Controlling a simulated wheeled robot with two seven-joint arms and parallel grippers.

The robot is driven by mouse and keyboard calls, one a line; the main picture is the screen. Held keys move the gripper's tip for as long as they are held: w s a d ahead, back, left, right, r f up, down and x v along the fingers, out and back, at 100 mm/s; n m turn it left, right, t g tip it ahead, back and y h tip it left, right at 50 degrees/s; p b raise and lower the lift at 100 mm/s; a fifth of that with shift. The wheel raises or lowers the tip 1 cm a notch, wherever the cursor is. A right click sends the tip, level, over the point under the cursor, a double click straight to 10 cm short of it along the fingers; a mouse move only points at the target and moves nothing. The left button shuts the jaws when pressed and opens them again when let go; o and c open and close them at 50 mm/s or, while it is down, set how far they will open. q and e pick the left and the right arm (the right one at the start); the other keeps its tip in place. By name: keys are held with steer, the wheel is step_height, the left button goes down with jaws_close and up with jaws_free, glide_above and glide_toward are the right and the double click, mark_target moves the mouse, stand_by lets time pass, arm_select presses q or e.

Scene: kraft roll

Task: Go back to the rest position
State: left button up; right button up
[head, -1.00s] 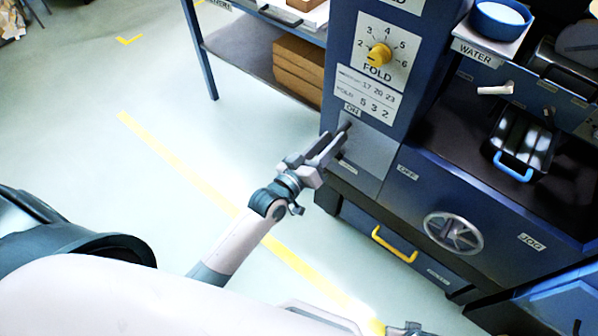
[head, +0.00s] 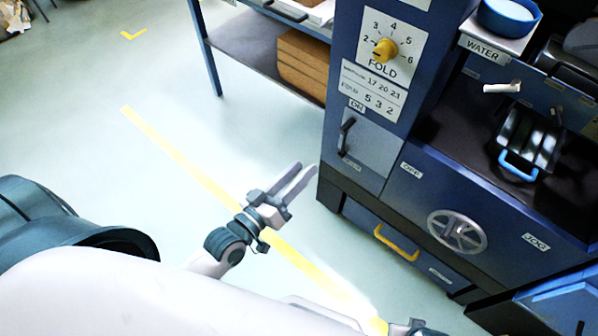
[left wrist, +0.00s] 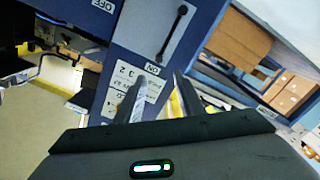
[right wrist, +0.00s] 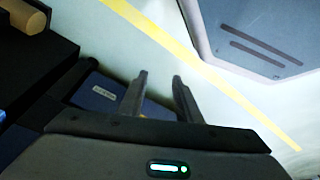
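My left gripper (head: 290,182) is in the head view, in free air left of the blue machine. Its two fingers are apart with nothing between them. They also show apart and empty in the left wrist view (left wrist: 158,88). The dark handle (head: 346,137) on the machine's grey panel stands clear of the fingers, under the ON label. My right gripper (right wrist: 160,85) shows in the right wrist view with its fingers apart and empty, above the floor. In the head view only a small part of it shows at the bottom edge.
The blue machine (head: 400,195) fills the right side, with a FOLD dial (head: 385,50), a yellow drawer handle (head: 397,243) and a handwheel (head: 457,232). A shelf with brown boxes (head: 302,65) stands behind. The pale floor (head: 90,130) to the left is clear, with a yellow line.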

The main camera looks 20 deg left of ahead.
steer(key=shift+s, duration=0.15)
stand_by(0.3)
